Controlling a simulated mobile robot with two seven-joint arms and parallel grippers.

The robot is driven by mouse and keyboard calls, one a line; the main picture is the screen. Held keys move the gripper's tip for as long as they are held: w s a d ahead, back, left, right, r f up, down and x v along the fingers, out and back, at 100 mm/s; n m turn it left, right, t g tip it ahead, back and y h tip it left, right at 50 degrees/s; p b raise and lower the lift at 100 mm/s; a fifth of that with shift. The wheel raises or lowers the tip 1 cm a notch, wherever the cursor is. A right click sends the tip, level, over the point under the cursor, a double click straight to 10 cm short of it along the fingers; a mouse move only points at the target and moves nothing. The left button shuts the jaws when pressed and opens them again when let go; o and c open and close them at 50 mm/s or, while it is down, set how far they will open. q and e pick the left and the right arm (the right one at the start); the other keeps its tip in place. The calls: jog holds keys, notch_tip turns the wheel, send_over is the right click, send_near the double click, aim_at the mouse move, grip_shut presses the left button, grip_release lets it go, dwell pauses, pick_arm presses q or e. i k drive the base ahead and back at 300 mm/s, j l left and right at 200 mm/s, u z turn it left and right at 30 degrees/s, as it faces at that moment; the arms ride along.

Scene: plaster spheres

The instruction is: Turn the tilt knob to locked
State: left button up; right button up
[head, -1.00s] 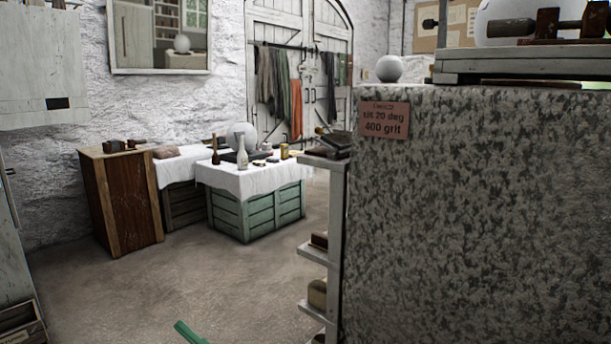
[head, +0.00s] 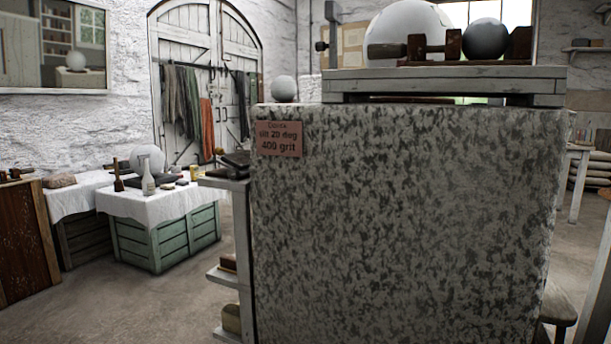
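No tilt knob that I can make out for certain shows in the head view. A large speckled stone block (head: 400,215) fills the middle and right. On top stands a pale wooden platform (head: 445,87) with a large white sphere (head: 408,28), a dark grey sphere (head: 485,38) and a dark wooden handled piece (head: 402,50). Neither of my grippers is in view.
Green crates under a white cloth (head: 140,204) and a brown cabinet (head: 22,243) stand left. Floor (head: 130,310) is clear at front left.

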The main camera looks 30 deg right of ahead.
aim_at(233, 173)
jog(key=i+j+z, duration=0.3)
jog(key=j+z, duration=0.35)
jog(key=i+j, duration=0.15)
jog(key=j, duration=0.2)
jog(key=i+j, duration=0.1)
jog(key=j, duration=0.2)
jog(key=i+j, duration=0.15)
jog(key=j, duration=0.2)
jog(key=i+j, duration=0.15)
jog(key=j, duration=0.2)
jog(key=i+j, duration=0.1)
jog(key=j, duration=0.25)
